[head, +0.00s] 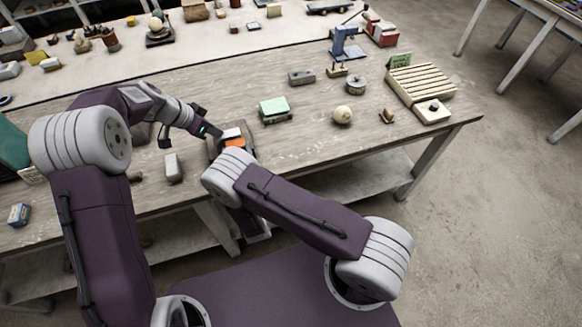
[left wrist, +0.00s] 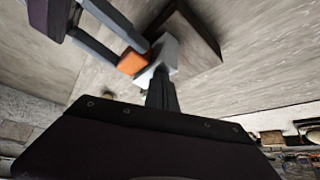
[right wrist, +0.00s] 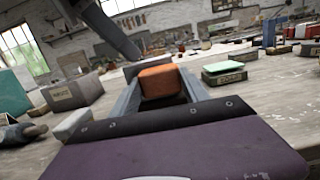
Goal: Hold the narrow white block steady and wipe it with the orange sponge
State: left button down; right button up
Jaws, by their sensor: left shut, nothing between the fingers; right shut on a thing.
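The narrow white block (head: 232,132) stands on the grey wooden table near its front edge. It also shows in the left wrist view (left wrist: 170,55). My left gripper (head: 212,131) is shut and empty, its fingertips at the block and seemingly touching it; the contact is too small to be sure. My right gripper (right wrist: 160,88) is shut on the orange sponge (right wrist: 162,80). The sponge also shows in the head view (head: 235,143) and the left wrist view (left wrist: 132,60), right beside the block and apparently against it. My right arm hides the right fingers in the head view.
Another pale block (head: 173,168) stands to the left. Bare tabletop lies between the green-topped box and ball.

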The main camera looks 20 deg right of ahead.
pick_arm(q)
jog(key=shift+s+f, duration=0.25)
pick_arm(e)
jog(key=shift+a, duration=1.1)
jog(key=shift+w+d, duration=0.1)
jog(key=shift+d, duration=1.8)
pick_arm(q)
jog(key=shift+w, duration=0.1)
pick_arm(e)
jog(key=shift+s+a, duration=0.75)
jog(key=shift+a, duration=0.25)
jog(key=shift+s, duration=0.1)
jog(key=shift+s, duration=1.15)
pick_arm(q)
jog(key=shift+r, duration=0.1)
